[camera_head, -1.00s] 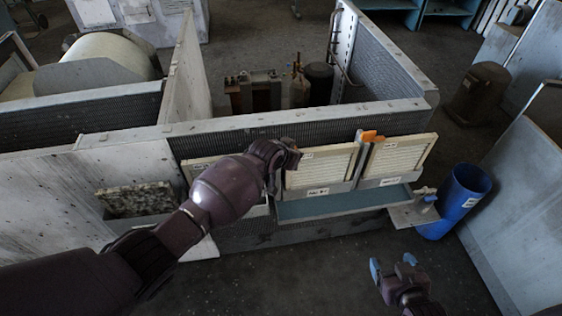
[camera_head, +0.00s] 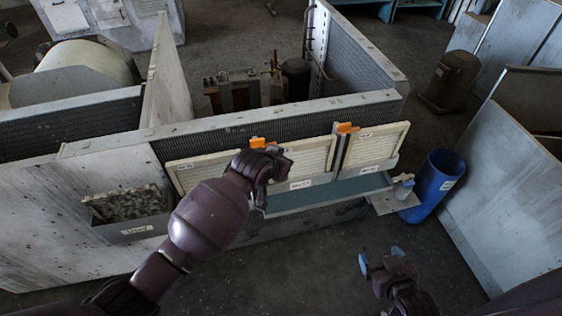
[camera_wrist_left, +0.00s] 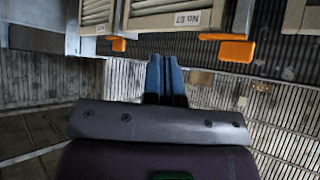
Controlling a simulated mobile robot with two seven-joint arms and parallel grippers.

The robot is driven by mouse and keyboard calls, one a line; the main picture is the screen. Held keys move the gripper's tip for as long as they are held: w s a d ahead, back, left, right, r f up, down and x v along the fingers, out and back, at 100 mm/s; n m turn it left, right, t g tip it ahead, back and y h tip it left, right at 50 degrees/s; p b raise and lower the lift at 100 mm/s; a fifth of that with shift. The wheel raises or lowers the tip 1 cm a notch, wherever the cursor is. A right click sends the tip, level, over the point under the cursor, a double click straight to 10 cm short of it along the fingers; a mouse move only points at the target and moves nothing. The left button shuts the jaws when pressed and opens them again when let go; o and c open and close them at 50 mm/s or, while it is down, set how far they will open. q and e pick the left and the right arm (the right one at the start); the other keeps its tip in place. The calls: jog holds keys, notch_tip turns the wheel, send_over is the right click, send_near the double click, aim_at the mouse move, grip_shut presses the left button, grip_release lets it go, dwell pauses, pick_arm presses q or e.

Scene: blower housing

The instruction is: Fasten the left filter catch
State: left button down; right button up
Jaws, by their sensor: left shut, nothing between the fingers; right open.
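The left filter catch (camera_head: 257,143) is an orange tab at the top edge between the left filter (camera_head: 200,171) and the middle filter (camera_head: 310,158). A second orange catch (camera_head: 347,128) sits between the middle and right filters. My left gripper (camera_head: 277,164) is in front of the middle filter, just below and right of the left catch. In the left wrist view its blue fingers (camera_wrist_left: 165,77) are together and empty, apart from two orange tabs, the larger one (camera_wrist_left: 236,49) to their right. Whether the left catch is turned onto a filter frame I cannot tell. My right gripper (camera_head: 380,258) is open and empty, low at the right.
A blue-grey tray (camera_head: 330,193) runs below the filters. A small shelf (camera_head: 390,203) and a blue bin (camera_head: 437,180) stand to its right. A holder with a speckled dirty filter (camera_head: 125,203) is on the left panel. The floor in front is clear.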

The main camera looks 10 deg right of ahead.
pick_arm(q)
jog(key=shift+s+r, duration=0.5)
jog(key=shift+s, duration=0.1)
jog(key=shift+d, duration=0.1)
